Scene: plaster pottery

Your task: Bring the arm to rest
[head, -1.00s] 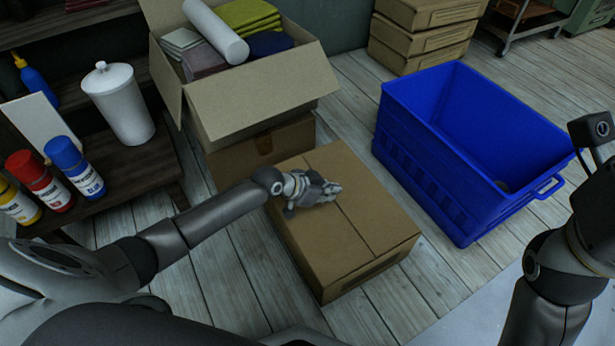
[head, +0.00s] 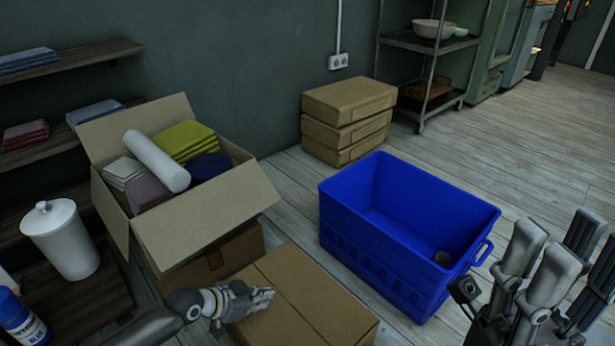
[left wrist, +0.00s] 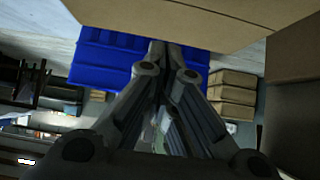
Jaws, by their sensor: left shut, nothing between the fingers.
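My left gripper (head: 262,297) comes in from the lower left over the closed cardboard box (head: 310,290). It is shut with nothing in it; whether it touches the box top I cannot tell. In the left wrist view its fingers (left wrist: 171,50) come together at the tips, with the blue crate beyond them. My right gripper (head: 565,245) is at the lower right corner, fingers up and spread apart, empty, right of the blue crate (head: 345,215).
An open carton (head: 205,228) holding cloths and a white roll stands behind the closed box. A white lidded jar (head: 62,240) and a blue-labelled bottle (head: 20,318) are at left. Stacked boxes (head: 348,105) stand behind; floor right is clear.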

